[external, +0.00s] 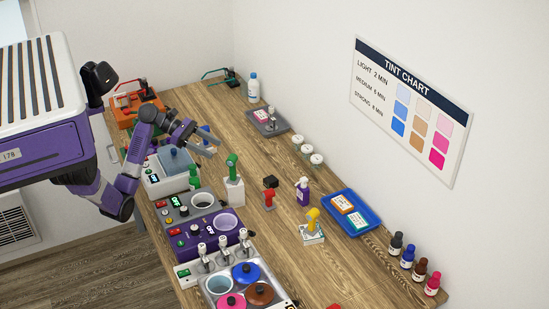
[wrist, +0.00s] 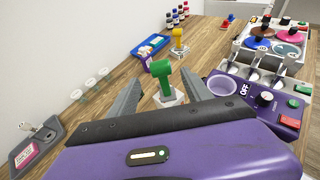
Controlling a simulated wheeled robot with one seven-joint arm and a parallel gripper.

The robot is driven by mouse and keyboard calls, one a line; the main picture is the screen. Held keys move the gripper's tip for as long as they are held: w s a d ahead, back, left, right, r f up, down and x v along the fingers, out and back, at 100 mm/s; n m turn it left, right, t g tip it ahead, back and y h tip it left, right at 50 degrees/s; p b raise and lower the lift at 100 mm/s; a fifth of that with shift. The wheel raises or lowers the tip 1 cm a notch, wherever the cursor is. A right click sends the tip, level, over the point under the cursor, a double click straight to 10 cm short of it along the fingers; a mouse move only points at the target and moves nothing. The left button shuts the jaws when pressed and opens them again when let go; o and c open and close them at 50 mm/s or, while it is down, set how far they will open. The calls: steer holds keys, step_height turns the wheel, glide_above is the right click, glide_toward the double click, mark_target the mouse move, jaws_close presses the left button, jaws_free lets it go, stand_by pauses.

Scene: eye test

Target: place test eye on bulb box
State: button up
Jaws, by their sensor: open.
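No object is clearly labelled as the test eye or bulb box, so I cannot tell which they are. A green upright piece (external: 232,162) with a bent head stands on a white block (external: 234,190). In the wrist view the green piece (wrist: 163,78) shows ahead, between the finger lines. A second green piece (external: 194,177) stands by the white machine. A yellow piece (external: 312,217) stands on a small white box (external: 312,238); it also shows in the wrist view (wrist: 178,37). My gripper (external: 207,143) is open and empty, up and left of the white block; its fingers (wrist: 160,98) are spread.
A red piece with a black top (external: 269,192) and a purple spray bottle (external: 303,191) stand mid-table. A blue tray (external: 371,222) holds cards. Machines (external: 205,222) line the left edge, pots (external: 223,302) the front. Three white-lidded jars (external: 307,152) stand near the wall.

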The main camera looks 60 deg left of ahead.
steer(key=shift+d, duration=0.15)
steer(key=s+d+r+n+t+h, duration=0.15)
steer(key=d+h, duration=0.45)
steer(key=d, duration=0.6)
steer(key=s+d+r+n+t+y, duration=0.1)
steer(key=s+d+r+n+t, duration=0.1)
steer(key=s+d+n+t, duration=0.5)
steer(key=s+d+r+n+t+y, duration=0.1)
steer(key=s+r+n+t+y, duration=0.3)
steer(key=n, duration=0.8)
steer(key=s+a+f+n+g+y, duration=0.2)
steer(key=s+f+n+y, duration=0.3)
steer(key=s+f+n, duration=0.4)
steer(key=s+a+f+n+g+y, duration=0.2)
steer(key=s+f+n+g+y, duration=0.3)
steer(key=s+f+n, duration=0.3)
step_height(320, 180, down, 4)
steer(key=n, duration=0.7)
steer(key=shift+s+a, duration=0.2)
steer(key=shift+s, duration=0.2)
